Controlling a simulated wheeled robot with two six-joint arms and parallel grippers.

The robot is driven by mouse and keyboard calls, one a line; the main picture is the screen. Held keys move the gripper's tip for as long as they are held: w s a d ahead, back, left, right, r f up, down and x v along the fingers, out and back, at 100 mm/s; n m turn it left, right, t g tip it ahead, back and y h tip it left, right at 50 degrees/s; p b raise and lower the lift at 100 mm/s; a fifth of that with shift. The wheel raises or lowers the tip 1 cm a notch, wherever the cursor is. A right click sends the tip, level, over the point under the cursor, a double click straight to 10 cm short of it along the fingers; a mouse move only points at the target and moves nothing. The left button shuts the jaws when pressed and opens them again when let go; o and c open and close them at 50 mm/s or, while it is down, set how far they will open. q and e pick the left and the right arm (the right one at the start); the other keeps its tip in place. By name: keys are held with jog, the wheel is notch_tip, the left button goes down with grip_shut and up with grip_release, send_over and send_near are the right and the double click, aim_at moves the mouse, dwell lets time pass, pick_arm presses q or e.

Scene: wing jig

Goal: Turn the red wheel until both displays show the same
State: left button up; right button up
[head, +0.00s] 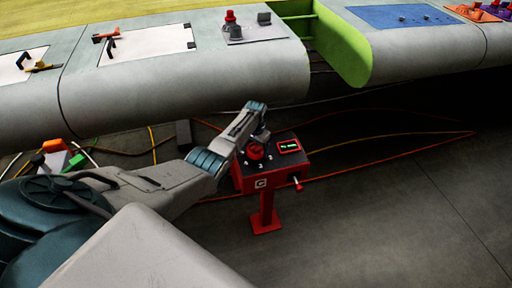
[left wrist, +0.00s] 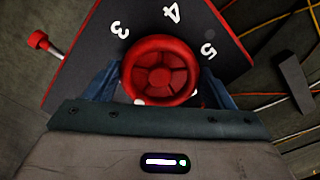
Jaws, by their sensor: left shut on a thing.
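A red wheel (head: 256,152) sits on the dark top plate of a red pedestal box (head: 262,178) in the head view. In the left wrist view the wheel (left wrist: 160,70) is seen from above, with the white numerals 3, 4 and 5 around it. My left gripper (head: 262,139) is over the box, its fingers (left wrist: 161,84) on both sides of the wheel and shut on it. A small display (head: 289,146) with a red frame and green characters is on the box; its characters are too small to read. I see no second display. My right gripper is not in view.
A red-knobbed lever (head: 298,184) sticks out from the box's side. The grey wing (head: 180,85) runs across behind, with an open green-ribbed gap (head: 335,45). Orange cables (head: 400,145) lie on the floor.

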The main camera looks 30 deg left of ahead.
pick_arm(q)
jog(key=m, duration=0.4)
jog(key=shift+w+a+r+m, duration=0.1)
jog(key=shift+m, duration=0.2)
jog(key=m, duration=0.4)
jog(key=shift+m, duration=0.3)
jog(key=m, duration=0.4)
jog(key=shift+w+a+m, duration=0.1)
jog(key=shift+w+m, duration=0.05)
jog(key=shift+m, duration=0.15)
jog(key=m, duration=0.4)
jog(key=shift+w+m+b, duration=0.1)
jog(key=shift+m+b, duration=0.25)
jog(key=shift+m, duration=0.05)
jog(key=o, duration=1)
